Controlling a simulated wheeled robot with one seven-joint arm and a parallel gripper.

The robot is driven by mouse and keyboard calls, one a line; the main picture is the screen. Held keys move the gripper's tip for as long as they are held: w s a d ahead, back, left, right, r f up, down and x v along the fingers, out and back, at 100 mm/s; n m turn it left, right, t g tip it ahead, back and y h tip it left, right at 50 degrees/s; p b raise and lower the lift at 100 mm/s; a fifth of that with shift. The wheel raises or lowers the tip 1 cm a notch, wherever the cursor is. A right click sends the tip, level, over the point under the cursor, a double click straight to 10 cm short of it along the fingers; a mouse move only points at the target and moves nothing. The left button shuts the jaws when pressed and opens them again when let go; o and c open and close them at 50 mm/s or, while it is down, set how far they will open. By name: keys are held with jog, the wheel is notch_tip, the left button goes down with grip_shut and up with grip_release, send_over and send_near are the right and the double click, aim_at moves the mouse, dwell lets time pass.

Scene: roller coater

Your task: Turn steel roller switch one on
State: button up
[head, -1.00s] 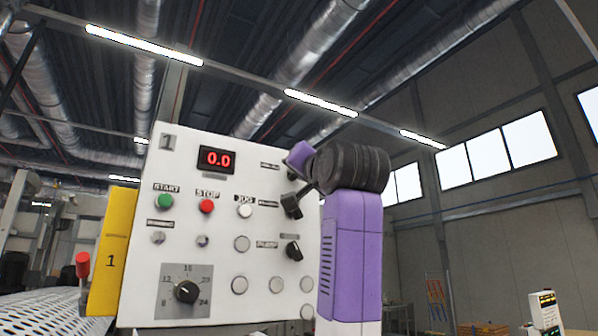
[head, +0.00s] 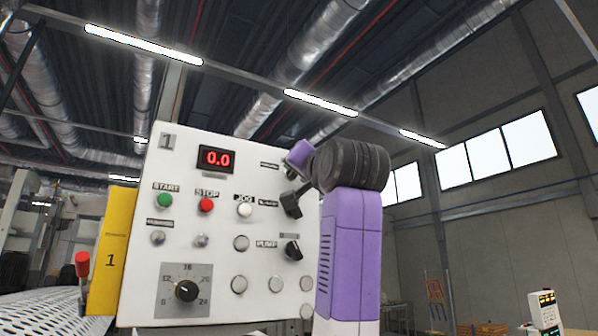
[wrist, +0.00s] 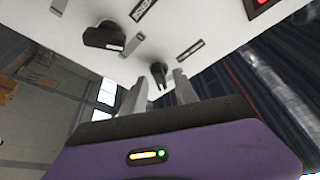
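A white control panel (head: 225,215) marked 1 fills the middle of the head view. On its right side are three black rotary switches: an upper one mostly hidden by my gripper, a middle one (head: 291,204) and a lower one (head: 293,250) beside a PUMP label. I cannot read the upper and middle labels. In the wrist view, my gripper (wrist: 159,82) is open, its fingertips close to the panel. A small black switch (wrist: 158,74) shows between the fingers, with gaps on both sides. Another black switch (wrist: 104,37) is to its left.
The panel also has a red 0.0 display (head: 216,159), a green START button (head: 165,200), a red STOP button (head: 206,205), a JOG button (head: 244,209) and a dial (head: 186,291). A yellow side plate (head: 109,250) and red-topped lever (head: 83,265) stand at left.

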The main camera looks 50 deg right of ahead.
jog(key=b+v, duration=0.3)
jog(key=v, duration=0.4)
jog(key=shift+s, duration=0.2)
jog(key=shift+a+f, duration=0.1)
jog(key=shift+f, duration=0.05)
